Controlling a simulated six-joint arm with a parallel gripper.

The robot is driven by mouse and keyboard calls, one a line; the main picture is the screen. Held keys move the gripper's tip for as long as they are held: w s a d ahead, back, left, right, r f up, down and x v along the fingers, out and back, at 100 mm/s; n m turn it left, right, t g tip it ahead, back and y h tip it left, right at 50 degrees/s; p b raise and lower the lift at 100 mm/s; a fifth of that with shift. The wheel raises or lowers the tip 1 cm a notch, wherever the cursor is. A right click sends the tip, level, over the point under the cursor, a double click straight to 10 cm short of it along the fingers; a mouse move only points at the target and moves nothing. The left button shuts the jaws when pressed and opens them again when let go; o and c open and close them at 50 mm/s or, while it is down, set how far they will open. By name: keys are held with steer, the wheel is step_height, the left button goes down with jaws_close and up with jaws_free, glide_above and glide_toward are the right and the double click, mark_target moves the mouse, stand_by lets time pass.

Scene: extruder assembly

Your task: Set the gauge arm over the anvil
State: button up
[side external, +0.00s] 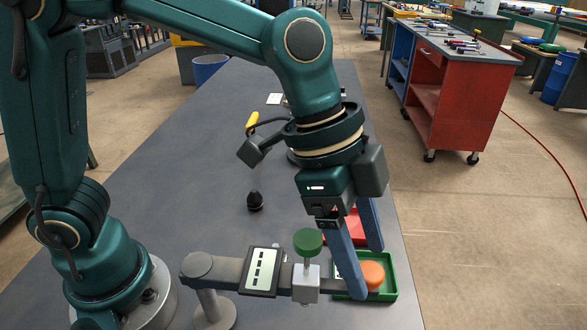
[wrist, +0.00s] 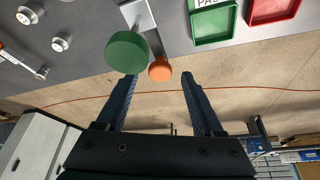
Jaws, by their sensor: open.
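The gauge arm (side external: 228,272) is a dark bar on a grey post (side external: 212,308), with a display (side external: 262,271), a grey block under a green knob (side external: 308,242), and an orange knob (side external: 374,274) at its right end. The green knob (wrist: 125,52) and orange knob (wrist: 160,69) also show in the wrist view. My gripper (side external: 367,272) is open and empty, fingers pointing down, at the orange knob. In the wrist view the orange knob lies between the fingertips (wrist: 159,78), with gaps on both sides. I cannot clearly identify the anvil.
A green tray (side external: 391,288) labelled PASS sits under the orange knob in the side view, with a red tray (side external: 358,232) behind it. A small black domed part (side external: 255,203) stands on the grey table (side external: 190,170). The table's right edge is close beyond the trays.

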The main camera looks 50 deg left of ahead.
steer(key=shift+d+f, duration=0.2)
steer(key=shift+f, duration=0.25)
jaws_close()
stand_by(1.1)
